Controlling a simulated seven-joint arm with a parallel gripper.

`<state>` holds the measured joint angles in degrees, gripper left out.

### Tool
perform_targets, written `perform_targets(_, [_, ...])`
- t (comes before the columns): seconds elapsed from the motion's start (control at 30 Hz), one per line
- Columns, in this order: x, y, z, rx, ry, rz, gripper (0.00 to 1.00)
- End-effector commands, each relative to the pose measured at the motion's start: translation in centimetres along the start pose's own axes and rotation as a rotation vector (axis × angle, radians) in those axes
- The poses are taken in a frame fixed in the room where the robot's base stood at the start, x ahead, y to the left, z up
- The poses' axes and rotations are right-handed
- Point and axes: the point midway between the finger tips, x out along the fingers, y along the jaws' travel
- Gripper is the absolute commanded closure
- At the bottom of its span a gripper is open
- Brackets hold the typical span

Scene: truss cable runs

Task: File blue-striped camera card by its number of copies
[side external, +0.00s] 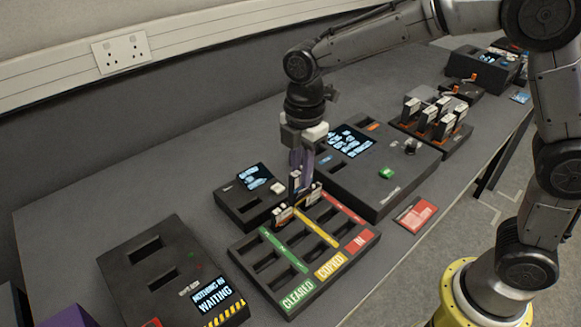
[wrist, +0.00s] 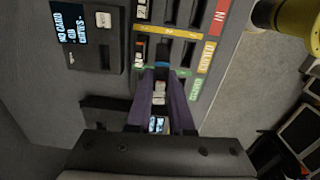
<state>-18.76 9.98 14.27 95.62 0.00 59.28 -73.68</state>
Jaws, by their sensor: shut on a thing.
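My gripper (side external: 300,168) has purple fingers pointing down over the far end of the dark filing tray (side external: 318,268). It is shut on a small card (side external: 295,182), pale with dark parts. In the wrist view the card (wrist: 158,98) sits between the fingers (wrist: 160,85), with a bluish patch (wrist: 156,124) nearer the palm. The tray has green CLEARED, yellow COPIED and red IN strips. Two other cards stand in its far slots, one on the left (side external: 283,213) and one on the right (side external: 312,193). Whether the held card's lower end is inside a slot is hidden.
A small reader box (side external: 240,203) stands behind the tray; its screen (wrist: 68,33) reads "NO CARD" in the wrist view. A larger console (side external: 375,185) and a rack of cards (side external: 432,125) stand to the right. A box reading "NOTHING IN WAITING" (side external: 165,270) is left. A red card (side external: 416,214) lies flat.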

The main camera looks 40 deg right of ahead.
Motion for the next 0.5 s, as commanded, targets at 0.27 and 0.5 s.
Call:
perform_targets(0.27, [2.7, -4.3, 4.2, -0.024, -0.002, -0.006, 1.0])
perform_targets(0.5, [3.5, -7.2, 7.3, 0.03, -0.005, -0.018, 1.0])
